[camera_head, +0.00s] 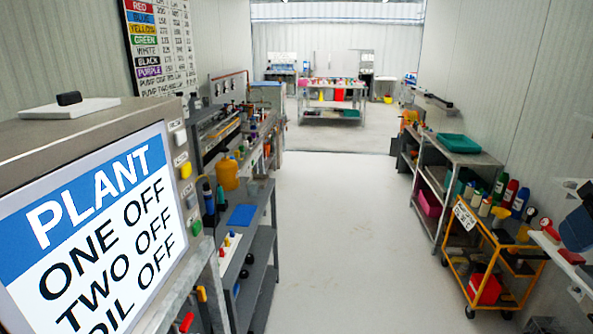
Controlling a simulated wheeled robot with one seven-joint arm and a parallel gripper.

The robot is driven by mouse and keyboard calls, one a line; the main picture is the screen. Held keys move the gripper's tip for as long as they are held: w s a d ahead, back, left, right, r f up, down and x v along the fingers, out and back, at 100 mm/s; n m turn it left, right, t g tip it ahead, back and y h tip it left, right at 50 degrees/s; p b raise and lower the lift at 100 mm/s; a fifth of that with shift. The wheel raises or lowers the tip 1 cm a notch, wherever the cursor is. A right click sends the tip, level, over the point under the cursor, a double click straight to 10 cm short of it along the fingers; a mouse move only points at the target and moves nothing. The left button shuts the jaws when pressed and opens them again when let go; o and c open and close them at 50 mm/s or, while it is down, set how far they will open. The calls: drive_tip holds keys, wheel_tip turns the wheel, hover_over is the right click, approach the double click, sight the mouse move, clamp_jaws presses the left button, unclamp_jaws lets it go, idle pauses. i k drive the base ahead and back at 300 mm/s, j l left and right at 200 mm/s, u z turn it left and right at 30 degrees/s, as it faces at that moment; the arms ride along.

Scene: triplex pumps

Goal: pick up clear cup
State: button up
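I cannot make out a clear cup anywhere in the head view; the shelves and benches are crowded and their items are small. My gripper is not in view, so I cannot see whether it is open or shut.
A sign reading PLANT (95,235) fills the left foreground. Cluttered grey shelving (262,245) lines the left. An orange trolley (483,285) with bottles and a red box (485,289) stands at right, near a teal tray (458,143). A bench (333,108) stands far back. The middle floor (340,230) is clear.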

sight(253, 187)
drive_tip(key=i+l+u, duration=0.1)
drive_tip(key=i+u, duration=0.15)
drive_tip(key=i, duration=0.25)
drive_tip(key=i+l+u, duration=0.25)
drive_tip(key=i, duration=0.3)
drive_tip(key=i+l+u, duration=0.3)
drive_tip(key=i, duration=0.2)
drive_tip(key=i+l+u, duration=0.6)
drive_tip(key=u, duration=0.15)
drive_tip(key=i+l+u, duration=0.45)
drive_tip(key=l+u, duration=0.3)
drive_tip(key=l, duration=0.2)
